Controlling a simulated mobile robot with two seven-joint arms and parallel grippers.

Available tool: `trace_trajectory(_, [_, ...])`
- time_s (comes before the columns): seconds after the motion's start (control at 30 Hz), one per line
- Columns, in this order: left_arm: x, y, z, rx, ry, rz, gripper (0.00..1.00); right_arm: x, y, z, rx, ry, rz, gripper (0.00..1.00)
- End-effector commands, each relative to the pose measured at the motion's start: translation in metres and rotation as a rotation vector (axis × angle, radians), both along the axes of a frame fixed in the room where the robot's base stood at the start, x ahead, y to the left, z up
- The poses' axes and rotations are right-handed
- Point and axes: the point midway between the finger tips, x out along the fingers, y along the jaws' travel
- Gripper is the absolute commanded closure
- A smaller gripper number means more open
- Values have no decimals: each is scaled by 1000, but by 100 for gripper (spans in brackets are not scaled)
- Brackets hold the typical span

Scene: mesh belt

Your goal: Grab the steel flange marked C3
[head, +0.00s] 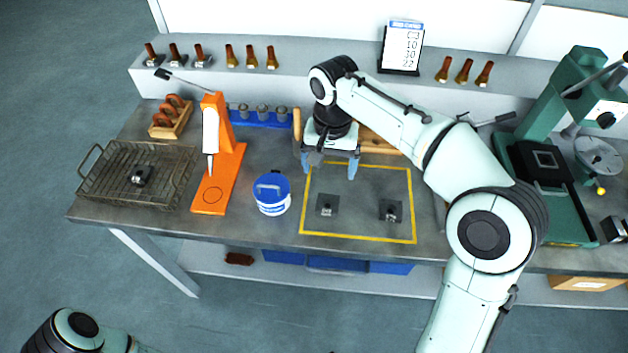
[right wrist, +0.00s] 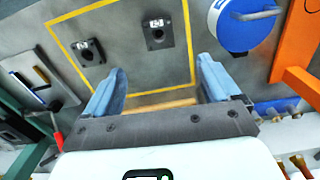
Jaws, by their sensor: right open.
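Two dark square steel flanges lie inside the yellow outline on the bench: a left one (head: 327,206) and a right one (head: 391,211). Both show in the right wrist view, the left one near the top middle (right wrist: 156,33) and the right one further left (right wrist: 88,50). Another flange (head: 141,176) lies in the wire basket. Their small labels are too small to read, so I cannot tell which is C3. My right gripper (head: 330,168) is open and empty above the outline's back edge, apart from the flanges. My left gripper is out of view.
A blue-lidded tub (head: 272,194) and an orange press (head: 214,160) stand left of the outline. The wire basket (head: 97,186) is at far left, a green machine (head: 545,170) at right. A number board (head: 401,46) stands on the back shelf.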

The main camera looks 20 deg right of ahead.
Motion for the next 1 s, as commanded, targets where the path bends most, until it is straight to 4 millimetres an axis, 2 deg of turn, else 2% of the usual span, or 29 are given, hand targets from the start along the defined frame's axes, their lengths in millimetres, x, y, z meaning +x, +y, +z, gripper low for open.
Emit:
trace_trajectory(0.13, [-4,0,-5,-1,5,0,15,-1,0,-17,-1,4,0,11])
trace_trajectory(0.4, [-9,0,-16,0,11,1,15,-1,-1,-68,-1,4,1,11])
trace_trajectory(0.67, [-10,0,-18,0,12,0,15,-1,0,-87,0,2,0,11])
trace_trajectory(0.9, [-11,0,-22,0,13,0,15,0,-1,-123,1,4,1,11])
trace_trajectory(1.0, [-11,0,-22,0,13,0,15,0,-1,-132,0,2,1,11])
